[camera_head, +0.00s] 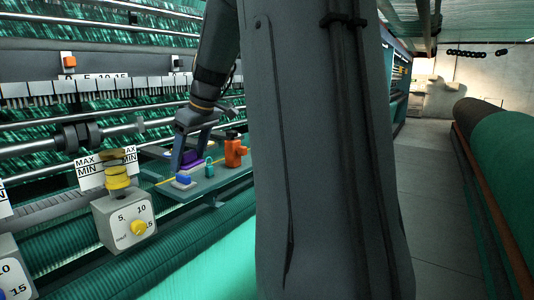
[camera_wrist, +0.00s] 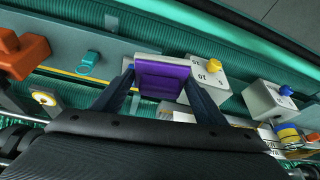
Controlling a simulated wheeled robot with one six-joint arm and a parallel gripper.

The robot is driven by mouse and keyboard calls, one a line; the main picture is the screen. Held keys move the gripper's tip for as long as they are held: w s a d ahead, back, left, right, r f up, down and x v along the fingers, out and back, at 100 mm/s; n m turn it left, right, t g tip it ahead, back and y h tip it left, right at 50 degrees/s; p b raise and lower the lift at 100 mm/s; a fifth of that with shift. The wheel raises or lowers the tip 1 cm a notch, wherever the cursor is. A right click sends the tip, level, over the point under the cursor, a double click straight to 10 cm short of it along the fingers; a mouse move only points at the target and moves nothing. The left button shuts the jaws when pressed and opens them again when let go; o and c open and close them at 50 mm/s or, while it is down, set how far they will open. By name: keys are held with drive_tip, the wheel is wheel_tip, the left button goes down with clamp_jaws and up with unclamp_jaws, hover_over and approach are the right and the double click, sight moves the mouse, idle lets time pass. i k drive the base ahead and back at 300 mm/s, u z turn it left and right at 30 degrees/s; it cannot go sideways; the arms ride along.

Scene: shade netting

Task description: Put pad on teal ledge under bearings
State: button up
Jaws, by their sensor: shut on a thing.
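My gripper (camera_wrist: 160,98) is shut on a purple pad (camera_wrist: 163,76), one finger at each side of it in the wrist view. In the head view the purple pad (camera_head: 192,160) shows between my fingers, low over the teal ledge (camera_head: 208,184). The ledge also shows in the wrist view (camera_wrist: 113,53), behind the pad. I cannot tell whether the pad touches the ledge. The bearings (camera_head: 84,136) appear to be the dark mounts on the metal rollers at left in the head view.
A grey dial box (camera_head: 126,219) with a yellow knob stands left of the ledge. A floor aisle (camera_head: 428,200) lies open at right, beside a large green roll (camera_head: 497,165).

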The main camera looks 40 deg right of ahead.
sight(250, 158)
drive_tip(key=z, duration=0.45)
drive_tip(key=k, duration=0.5)
drive_tip(key=z, duration=1.2)
drive_tip(key=i, duration=1.1)
drive_tip(key=u, duration=0.7)
drive_tip(key=i, duration=0.55)
drive_tip(key=u, duration=0.65)
